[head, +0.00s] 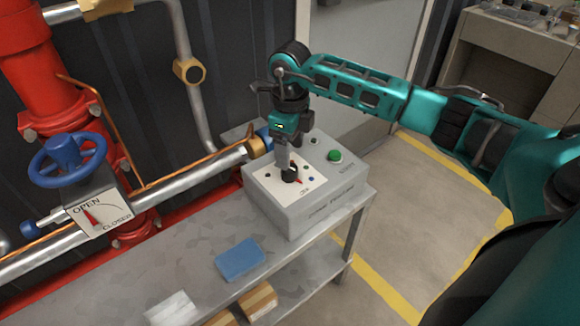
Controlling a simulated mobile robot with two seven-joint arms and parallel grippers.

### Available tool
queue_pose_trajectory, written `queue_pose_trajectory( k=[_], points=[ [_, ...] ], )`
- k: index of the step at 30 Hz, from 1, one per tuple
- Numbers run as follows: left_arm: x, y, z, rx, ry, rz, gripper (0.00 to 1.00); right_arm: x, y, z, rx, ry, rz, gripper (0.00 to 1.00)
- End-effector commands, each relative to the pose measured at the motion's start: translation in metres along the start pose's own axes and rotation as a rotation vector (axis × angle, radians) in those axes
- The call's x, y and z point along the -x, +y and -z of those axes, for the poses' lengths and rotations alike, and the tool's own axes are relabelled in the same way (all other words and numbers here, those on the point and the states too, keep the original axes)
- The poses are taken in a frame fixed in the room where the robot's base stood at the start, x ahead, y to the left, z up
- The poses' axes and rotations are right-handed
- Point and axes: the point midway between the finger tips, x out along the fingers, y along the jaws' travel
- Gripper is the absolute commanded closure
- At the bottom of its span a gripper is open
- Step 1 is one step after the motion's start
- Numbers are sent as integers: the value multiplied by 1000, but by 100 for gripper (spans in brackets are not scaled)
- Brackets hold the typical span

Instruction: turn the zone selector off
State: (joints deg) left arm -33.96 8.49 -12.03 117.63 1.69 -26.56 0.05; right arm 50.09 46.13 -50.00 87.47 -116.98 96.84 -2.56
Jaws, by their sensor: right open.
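The zone selector (298,180) is a small dark knob with a red pointer on the white plate of a grey control box (318,214). The pointer slants toward the lower right of the picture. My right gripper (289,171) points down over the knob and is open, with its fingertips at or just above it. The fingers hide part of the knob, and I cannot tell whether they touch it. The small lettering on the plate is too small to read. My left gripper is not in view.
The box stands on a grey metal bench (190,263). A green button (334,156) sits on its top. A blue pad (240,260) lies in front. Pipes with a blue handwheel (70,160) and an open/closed gauge (100,212) run at left.

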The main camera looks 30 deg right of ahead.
Motion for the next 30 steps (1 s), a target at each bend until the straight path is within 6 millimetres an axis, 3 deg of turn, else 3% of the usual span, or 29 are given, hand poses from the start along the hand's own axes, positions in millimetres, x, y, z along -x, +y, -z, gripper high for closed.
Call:
queue_pose_trajectory(
  k=[3, 9, 21, 30],
  points=[
    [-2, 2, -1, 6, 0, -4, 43, -26, 1, 0, -2, 2, -3, 31],
    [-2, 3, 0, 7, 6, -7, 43, -50, 1, 0, -1, 1, -2, 31],
    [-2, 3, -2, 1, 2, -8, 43, -57, 0, 0, -1, 0, 0, 31],
    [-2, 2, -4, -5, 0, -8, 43, -57, 0, 0, -1, 0, 0, 59]
  ],
)
